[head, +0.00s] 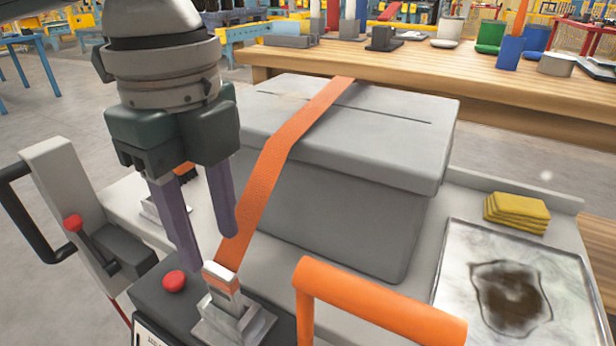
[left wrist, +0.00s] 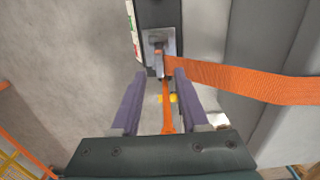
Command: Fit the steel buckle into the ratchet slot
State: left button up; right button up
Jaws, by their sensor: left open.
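The steel buckle (head: 221,279) is at the lower end of an orange strap (head: 285,140) that runs over the grey compressor box (head: 360,210). It stands upright at the ratchet (head: 236,322), its lower end seemingly inside the slot; how deep I cannot tell. My left gripper (head: 212,252) points down just above and behind the buckle, its two purple fingers open and apart. In the left wrist view the ratchet (left wrist: 159,40) lies beyond the fingertips, with the strap (left wrist: 250,82) leading off right. Nothing is clearly held. My right gripper is not in view.
A red button (head: 174,281) sits on a dark panel beside the ratchet. An orange bar handle (head: 385,303) rises at front right. A stained metal tray (head: 450,290) and yellow cloths (head: 517,211) lie right. A wooden bench (head: 520,95) stands behind.

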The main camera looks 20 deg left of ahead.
pick_arm(q)
notch_tip(320, 180, up, 5)
jog(key=shift+r+p, duration=0.1)
jog(key=shift+p, duration=0.65)
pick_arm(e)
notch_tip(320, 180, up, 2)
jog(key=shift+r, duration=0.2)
